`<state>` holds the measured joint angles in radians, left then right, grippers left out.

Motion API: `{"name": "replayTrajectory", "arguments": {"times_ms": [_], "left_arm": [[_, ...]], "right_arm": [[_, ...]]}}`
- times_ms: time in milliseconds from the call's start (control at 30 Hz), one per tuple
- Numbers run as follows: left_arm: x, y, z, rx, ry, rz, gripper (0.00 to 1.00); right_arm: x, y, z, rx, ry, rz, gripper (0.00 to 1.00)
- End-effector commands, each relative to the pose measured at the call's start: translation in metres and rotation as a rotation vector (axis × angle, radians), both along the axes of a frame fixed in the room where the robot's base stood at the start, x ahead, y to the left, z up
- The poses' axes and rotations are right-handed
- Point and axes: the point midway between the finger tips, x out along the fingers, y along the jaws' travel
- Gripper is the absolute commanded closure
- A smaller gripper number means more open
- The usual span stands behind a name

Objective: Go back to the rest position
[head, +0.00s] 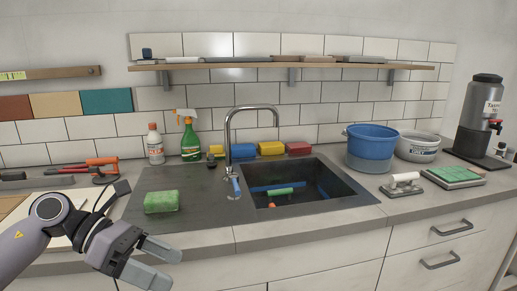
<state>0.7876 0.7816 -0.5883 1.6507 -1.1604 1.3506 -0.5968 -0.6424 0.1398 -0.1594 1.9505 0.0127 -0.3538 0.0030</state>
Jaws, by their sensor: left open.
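My left gripper (162,262) comes in from the lower left. It is open and empty, in front of the counter's front edge, with its fingers pointing right. A green sponge (161,202) lies on the dark drainboard above and behind it, apart from the fingers. My right gripper is not in the picture.
The sink (310,196) holds a green-handled tool and other items. A faucet (228,135), spray bottle (190,140), white bottle (155,146) and coloured sponges stand behind. Drawers are below.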

Motion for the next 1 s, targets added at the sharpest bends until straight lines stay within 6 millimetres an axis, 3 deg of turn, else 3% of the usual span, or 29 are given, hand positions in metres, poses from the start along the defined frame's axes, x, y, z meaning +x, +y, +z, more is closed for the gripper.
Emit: {"name": "replayTrajectory", "arguments": {"times_ms": [33,100,233,367,533,667,767,867,1000], "left_arm": [[-0.006,-0.019,-0.003,-0.111,0.071,0.026,0.01],[-0.010,-0.038,-0.002,-0.260,0.171,0.080,0.01],[-0.012,-0.060,0.000,-0.528,0.385,0.204,0.01],[-0.008,-0.064,-0.004,-0.779,0.630,0.359,0.01],[0.001,-0.049,-0.031,-1.074,0.984,0.605,0.01],[0.001,-0.028,-0.072,-1.274,1.272,0.826,0.01],[-0.009,-0.010,-0.113,-1.412,1.500,1.012,0.01],[-0.031,0.007,-0.162,-1.534,1.728,1.217,0.01],[-0.078,0.025,-0.226,-1.667,2.016,1.504,0.01]], "right_arm": [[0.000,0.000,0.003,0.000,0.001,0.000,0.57],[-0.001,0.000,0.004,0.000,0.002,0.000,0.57],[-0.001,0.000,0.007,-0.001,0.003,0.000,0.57],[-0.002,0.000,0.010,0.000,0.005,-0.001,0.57],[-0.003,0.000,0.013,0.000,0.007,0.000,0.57],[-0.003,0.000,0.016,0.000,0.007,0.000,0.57],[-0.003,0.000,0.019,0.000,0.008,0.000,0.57],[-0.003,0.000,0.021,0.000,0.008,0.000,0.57],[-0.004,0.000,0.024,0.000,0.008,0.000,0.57]]}}
